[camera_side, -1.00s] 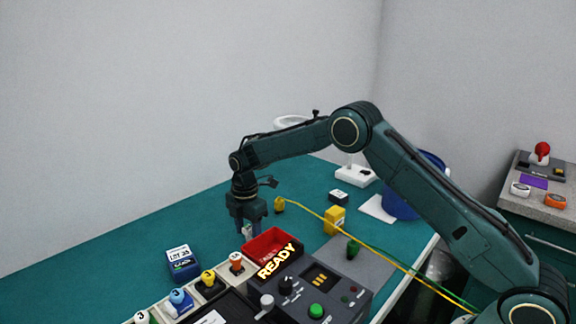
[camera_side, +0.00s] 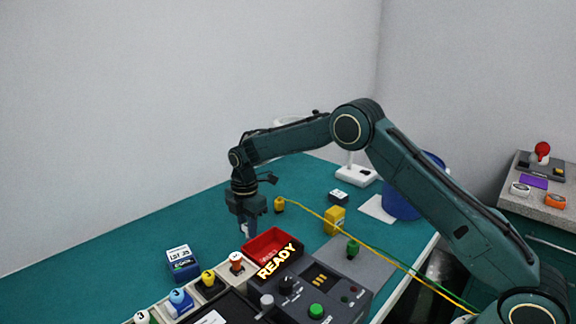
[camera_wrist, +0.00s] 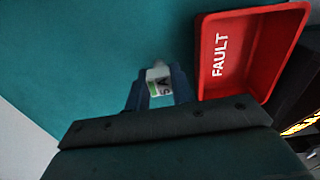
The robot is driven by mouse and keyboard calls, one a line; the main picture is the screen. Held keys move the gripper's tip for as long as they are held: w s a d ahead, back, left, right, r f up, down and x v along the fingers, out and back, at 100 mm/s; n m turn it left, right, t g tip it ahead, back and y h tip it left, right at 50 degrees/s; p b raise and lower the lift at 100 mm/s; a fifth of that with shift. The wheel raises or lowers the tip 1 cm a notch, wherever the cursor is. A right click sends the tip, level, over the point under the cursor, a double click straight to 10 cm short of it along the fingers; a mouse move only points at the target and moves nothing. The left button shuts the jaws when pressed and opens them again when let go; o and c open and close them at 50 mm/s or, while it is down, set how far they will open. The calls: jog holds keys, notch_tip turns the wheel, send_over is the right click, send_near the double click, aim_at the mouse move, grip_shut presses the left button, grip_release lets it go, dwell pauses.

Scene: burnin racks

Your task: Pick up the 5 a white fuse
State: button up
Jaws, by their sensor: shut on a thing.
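In the side view my gripper (camera_side: 249,231) points down just left of the red tray, over the teal table. The fuse is mostly hidden by the fingers in the side view. I cannot tell exactly how far the fuse is from the table.
The red tray (camera_wrist: 205,75), marked "FAULT", stands close to the right of my gripper. A dark panel with a lit "READY" sign (camera_side: 278,260), a rack with coloured caps (camera_side: 208,280) and a blue box (camera_side: 182,263) stand nearby. Bare teal table lies to the left.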

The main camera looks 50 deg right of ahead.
notch_tip(320, 180, up, 19)
dwell(0.5)
dwell(0.5)
